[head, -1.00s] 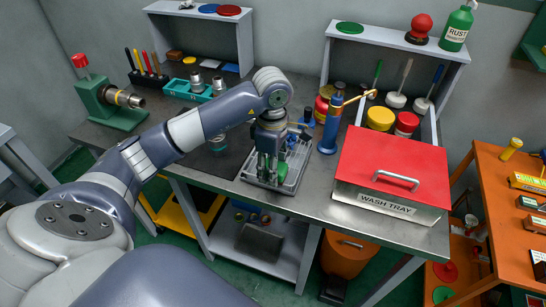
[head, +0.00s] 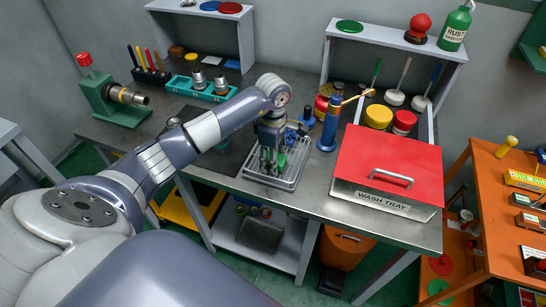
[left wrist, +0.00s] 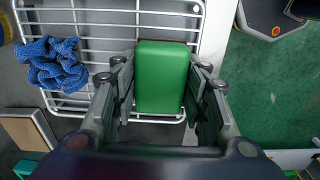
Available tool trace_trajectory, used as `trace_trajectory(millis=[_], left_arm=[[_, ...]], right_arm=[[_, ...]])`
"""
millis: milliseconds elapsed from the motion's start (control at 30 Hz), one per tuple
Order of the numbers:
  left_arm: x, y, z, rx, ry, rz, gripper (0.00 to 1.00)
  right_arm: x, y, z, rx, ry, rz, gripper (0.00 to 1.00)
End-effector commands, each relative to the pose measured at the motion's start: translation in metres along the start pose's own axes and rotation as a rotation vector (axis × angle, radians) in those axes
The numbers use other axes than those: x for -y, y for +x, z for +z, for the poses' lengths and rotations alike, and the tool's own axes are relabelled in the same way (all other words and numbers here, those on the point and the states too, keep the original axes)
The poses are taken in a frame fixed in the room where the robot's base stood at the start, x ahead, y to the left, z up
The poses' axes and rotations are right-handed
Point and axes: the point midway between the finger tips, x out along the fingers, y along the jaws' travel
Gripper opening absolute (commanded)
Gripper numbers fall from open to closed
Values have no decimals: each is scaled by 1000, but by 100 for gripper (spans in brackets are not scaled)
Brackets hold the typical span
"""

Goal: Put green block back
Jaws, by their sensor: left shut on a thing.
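The green block (left wrist: 162,78) is between the fingers of my left gripper (left wrist: 160,92) in the left wrist view, and the gripper is shut on it. In the head view my left gripper (head: 271,164) points down over the wire rack (head: 258,180) on the workbench, with a bit of the green block (head: 282,160) showing beside the fingers. The wire rack also shows under the block in the left wrist view (left wrist: 108,18). I cannot tell whether the block touches the rack. My right gripper is not in view.
A blue cloth (left wrist: 55,63) lies on the rack beside the block. A blue torch-like tool (head: 329,125) and the red-lidded wash tray (head: 385,203) stand right of the rack. A green pipe vise (head: 118,105) and a teal tray (head: 190,88) are on the left.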

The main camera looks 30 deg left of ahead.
Motion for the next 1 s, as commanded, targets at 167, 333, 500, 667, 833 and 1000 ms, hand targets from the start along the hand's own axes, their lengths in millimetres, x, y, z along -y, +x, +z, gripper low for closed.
trace_trajectory(millis=[167,333,500,667,833,1000], left_arm=[[0,3,0,-1,0,0,48],[0,3,0,-1,0,0,61],[0,3,0,0,0,0,61],[0,-3,0,1,0,-1,61],[-2,-28,0,-1,1,6,61],[-2,-67,0,0,0,7,61]], right_arm=[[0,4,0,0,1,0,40],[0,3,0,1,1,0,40],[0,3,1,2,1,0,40],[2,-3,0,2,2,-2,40],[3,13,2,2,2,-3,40],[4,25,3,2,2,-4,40]])
